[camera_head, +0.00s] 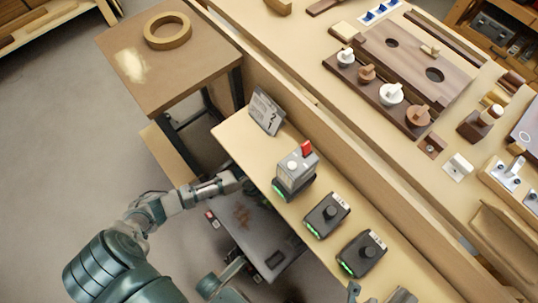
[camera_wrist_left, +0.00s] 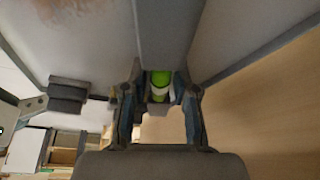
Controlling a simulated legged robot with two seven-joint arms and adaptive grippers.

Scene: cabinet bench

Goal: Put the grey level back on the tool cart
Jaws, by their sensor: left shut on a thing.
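The grey level (camera_wrist_left: 168,35) is a long grey bar with a bright green vial in the left wrist view. My left gripper (camera_wrist_left: 160,92) is shut on it, with a finger on each side of the vial. In the head view my left gripper (camera_head: 238,182) is at the shelf's left edge, above the far end of the tool cart. I cannot make out the level there. The tool cart (camera_head: 268,232) has a grey top with a rusty patch and stands low, beside the shelf.
The shelf (camera_head: 237,139) carries a numbered sign (camera_head: 266,111), a grey block with a red part (camera_head: 297,165) and dark charger-like units (camera_head: 326,215). A brown side table (camera_head: 200,75) with a ring (camera_head: 167,31) stands at the upper left. The floor at left is clear.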

